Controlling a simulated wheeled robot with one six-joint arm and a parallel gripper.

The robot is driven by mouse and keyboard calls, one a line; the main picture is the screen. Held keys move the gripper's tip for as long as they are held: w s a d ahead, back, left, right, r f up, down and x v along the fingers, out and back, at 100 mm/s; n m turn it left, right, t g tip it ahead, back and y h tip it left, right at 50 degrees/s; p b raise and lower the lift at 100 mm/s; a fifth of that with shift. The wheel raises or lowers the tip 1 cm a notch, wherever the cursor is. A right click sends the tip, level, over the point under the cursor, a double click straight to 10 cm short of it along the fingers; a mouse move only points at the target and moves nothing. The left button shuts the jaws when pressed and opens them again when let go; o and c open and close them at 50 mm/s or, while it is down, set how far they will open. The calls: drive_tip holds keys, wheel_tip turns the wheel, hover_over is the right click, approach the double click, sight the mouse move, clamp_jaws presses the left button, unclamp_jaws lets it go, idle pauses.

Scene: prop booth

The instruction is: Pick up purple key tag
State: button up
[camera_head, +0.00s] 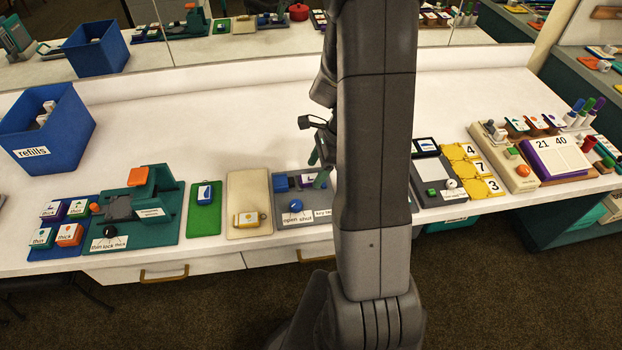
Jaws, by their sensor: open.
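A small purple piece with a white top, which looks like the purple key tag (306,181), sits on a grey board (283,214) right of a blue block (281,183). My gripper (318,169) is over the right part of this board, close to the purple piece, with greenish fingers. It is open, with nothing seen between the fingers. My arm hides the board's right end and part of the gripper; I cannot tell whether a finger touches the piece.
Left of the board lie a beige board (249,190), a green board (204,222) and a teal device (153,208). A blue refills bin (70,125) stands far left. Right of my arm are yellow number tiles (463,170) and a flip counter (558,157). The back of the white counter (220,110) is clear.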

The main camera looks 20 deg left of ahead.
drive_tip(key=shift+x, duration=1)
drive_tip(key=c, duration=1.1)
drive_tip(key=shift+c, duration=0.2)
